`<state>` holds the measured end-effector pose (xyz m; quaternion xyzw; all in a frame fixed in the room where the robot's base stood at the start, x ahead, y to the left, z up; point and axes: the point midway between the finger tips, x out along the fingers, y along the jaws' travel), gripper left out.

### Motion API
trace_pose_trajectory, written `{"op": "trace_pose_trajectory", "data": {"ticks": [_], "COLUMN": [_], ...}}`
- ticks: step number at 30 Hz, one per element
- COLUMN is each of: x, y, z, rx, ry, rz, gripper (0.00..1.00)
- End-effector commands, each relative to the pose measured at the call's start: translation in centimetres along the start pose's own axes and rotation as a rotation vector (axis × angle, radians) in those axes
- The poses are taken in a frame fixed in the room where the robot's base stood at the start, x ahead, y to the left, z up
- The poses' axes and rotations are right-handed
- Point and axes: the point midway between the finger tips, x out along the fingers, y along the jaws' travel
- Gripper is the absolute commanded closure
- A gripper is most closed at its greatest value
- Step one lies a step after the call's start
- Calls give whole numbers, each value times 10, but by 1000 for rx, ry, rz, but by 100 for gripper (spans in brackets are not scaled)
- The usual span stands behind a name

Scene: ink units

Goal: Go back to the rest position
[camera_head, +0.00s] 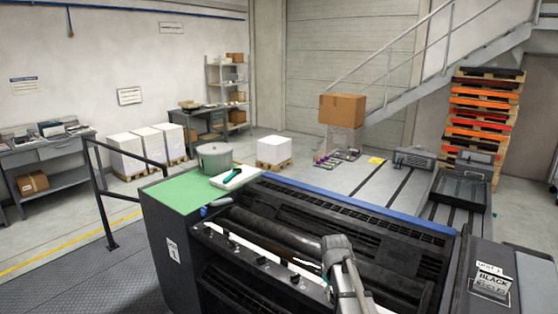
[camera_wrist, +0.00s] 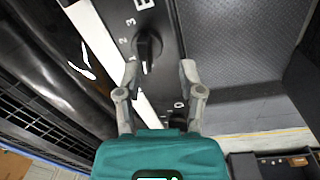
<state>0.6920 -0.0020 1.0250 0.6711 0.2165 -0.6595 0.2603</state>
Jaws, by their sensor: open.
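My gripper (camera_wrist: 160,78) shows in the wrist view with its two grey fingers spread apart and nothing between them. Past the fingertips is a black knob (camera_wrist: 147,45) on a dark panel with white numbers, which appears in line with the gap. I cannot tell how far the fingertips are from it. In the head view my arm (camera_head: 342,268) reaches in at the bottom, over the front of the black ink unit (camera_head: 335,220). My fingers cannot be made out there.
A green top (camera_head: 185,192) on the unit's left end carries a grey pot (camera_head: 214,157) and a white tray with a teal-handled tool. A black tray (camera_head: 460,190) lies at right. A metal railing (camera_head: 100,190) stands at left. Open floor shows beyond the unit.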

Motion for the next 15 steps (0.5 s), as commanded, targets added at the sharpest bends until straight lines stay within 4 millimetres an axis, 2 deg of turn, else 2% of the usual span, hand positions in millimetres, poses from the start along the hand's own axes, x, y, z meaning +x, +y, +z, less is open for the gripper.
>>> {"op": "trace_pose_trajectory", "data": {"ticks": [9,11,15], "x": [-4,1,7], "y": [-31,-40,-64], "z": [37,47,77], "rx": [179,235,399], "ry": [0,-1,-4], "rz": [8,-1,-23], "gripper": [50,50,50]}}
